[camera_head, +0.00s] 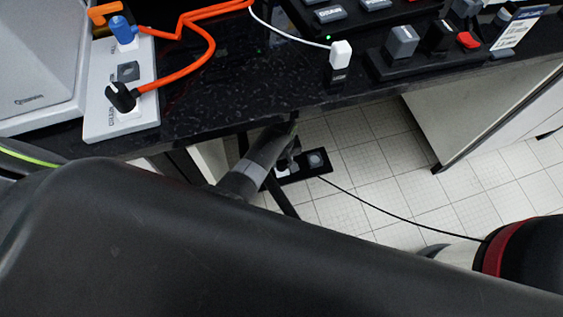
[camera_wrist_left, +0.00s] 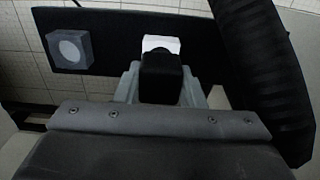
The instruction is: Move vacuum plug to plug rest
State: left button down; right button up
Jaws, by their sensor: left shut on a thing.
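My left gripper (camera_head: 287,160) reaches below the front edge of the dark bench to a low black board (camera_head: 322,171). In the left wrist view its fingers (camera_wrist_left: 160,88) are closed on a black plug (camera_wrist_left: 161,76). The plug is in front of a white socket (camera_wrist_left: 161,44) on the board (camera_wrist_left: 112,29); I cannot tell whether it is fully seated. A grey square block with a round face (camera_wrist_left: 71,48), which looks like the plug rest, is left of the plug and empty. It also shows in the head view (camera_head: 316,159). My right gripper is out of view.
A thin black cord runs from the board to a red and black vacuum (camera_head: 515,250) at lower right. The bench (camera_head: 240,90) overhangs and carries a white power strip (camera_head: 140,72) with orange cords. A dark ribbed part (camera_wrist_left: 262,60) is close on the right in the wrist view.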

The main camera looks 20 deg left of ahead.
pick_arm(q)
jog(key=shift+r+p, duration=0.55)
jog(key=shift+r, duration=0.1)
jog(key=shift+r+p, duration=0.5)
jog(key=shift+p, duration=0.05)
jog(key=shift+r+p, duration=0.3)
jog(key=shift+p, duration=0.05)
jog(key=shift+r+p, duration=0.5)
jog(key=shift+p, duration=0.05)
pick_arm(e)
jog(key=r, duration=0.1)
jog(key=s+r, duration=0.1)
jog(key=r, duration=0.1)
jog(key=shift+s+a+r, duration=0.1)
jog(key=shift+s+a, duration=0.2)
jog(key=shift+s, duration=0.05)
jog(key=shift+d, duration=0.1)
